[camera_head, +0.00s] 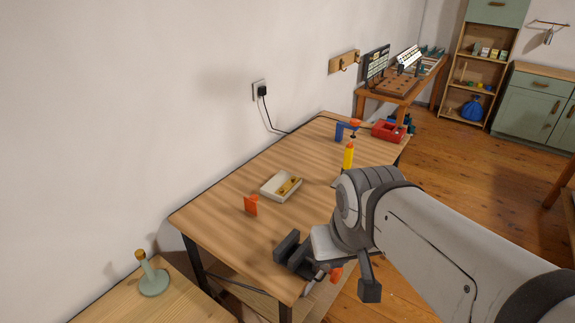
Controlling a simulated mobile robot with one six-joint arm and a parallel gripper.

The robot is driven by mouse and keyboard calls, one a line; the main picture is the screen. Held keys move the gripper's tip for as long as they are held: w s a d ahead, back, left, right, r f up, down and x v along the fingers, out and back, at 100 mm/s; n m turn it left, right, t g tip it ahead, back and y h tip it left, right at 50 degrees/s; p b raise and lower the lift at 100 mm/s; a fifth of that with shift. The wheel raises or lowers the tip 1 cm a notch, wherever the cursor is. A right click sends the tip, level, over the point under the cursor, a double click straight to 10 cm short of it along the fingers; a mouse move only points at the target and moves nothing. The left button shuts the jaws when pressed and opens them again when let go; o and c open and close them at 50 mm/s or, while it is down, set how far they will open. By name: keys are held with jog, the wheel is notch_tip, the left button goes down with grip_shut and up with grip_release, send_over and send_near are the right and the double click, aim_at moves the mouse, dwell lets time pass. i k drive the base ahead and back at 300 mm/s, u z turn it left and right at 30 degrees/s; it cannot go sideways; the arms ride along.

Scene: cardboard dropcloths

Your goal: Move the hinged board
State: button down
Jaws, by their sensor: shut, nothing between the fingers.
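I cannot pick out a hinged board with certainty, as no hinge is clear. On the far table, a dark upright panel (377,64) with pale rows stands by a brown board with holes (391,87). My arm comes in from the lower right and hides part of the near table's right side. My gripper (296,258), dark and partly overlapped by the pale wrist, is over the table's near corner. It is shut and empty, well away from the far table.
Floor (455,165) is open on the right.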

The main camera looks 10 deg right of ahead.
aim_at(282, 180)
jog(key=z, duration=0.55)
jog(key=k, duration=0.15)
jog(key=u, duration=3.55)
jog(key=k, duration=1.6)
jog(key=z, duration=2.6)
jog(key=i, duration=1)
